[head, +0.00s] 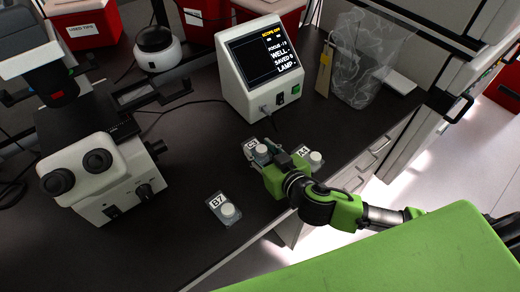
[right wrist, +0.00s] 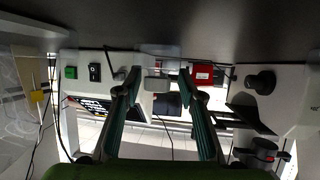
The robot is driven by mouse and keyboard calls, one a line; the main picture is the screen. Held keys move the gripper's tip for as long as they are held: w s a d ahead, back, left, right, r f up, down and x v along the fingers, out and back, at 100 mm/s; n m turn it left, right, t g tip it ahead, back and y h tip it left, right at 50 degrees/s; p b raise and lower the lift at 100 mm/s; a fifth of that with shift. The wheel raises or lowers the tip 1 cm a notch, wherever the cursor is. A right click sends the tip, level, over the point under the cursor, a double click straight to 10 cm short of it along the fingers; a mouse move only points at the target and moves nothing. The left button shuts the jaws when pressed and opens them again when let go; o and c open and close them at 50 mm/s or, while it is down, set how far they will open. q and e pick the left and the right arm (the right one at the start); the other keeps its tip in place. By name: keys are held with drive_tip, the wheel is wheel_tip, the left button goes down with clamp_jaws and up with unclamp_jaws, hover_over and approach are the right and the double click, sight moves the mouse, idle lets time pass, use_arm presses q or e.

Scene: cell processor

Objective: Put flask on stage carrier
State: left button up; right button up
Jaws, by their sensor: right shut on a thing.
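The microscope (head: 100,180) stands at the left, with its dark stage (head: 122,128) behind the eyepieces; I cannot make out the stage carrier clearly. My right gripper (head: 264,160) is at the middle of the bench, shut on a small clear flask (head: 251,145) with a white cap and a label starting with C. In the right wrist view, a pale piece (right wrist: 157,84) shows between the fingertips (right wrist: 158,76). The gripper hides part of this flask. Flask A4 (head: 315,158) is just right of the gripper. Flask B7 (head: 222,208) lies nearer the front, to the left. My left gripper is out of view.
A white screen unit (head: 262,70) stands behind the gripper. A clear bag (head: 365,65) is at the back right. A white round device (head: 157,48) and red bins (head: 85,25) are at the back left. The dark bench (head: 180,165) is clear between microscope and flasks.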

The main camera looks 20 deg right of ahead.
drive_tip(key=shift+r+p, duration=0.35)
drive_tip(key=shift+r, duration=0.3)
drive_tip(key=s+a+r+p, duration=0.7)
drive_tip(key=s+r+p, duration=0.1)
drive_tip(key=s+r, duration=0.3)
drive_tip(key=shift+s, duration=0.6)
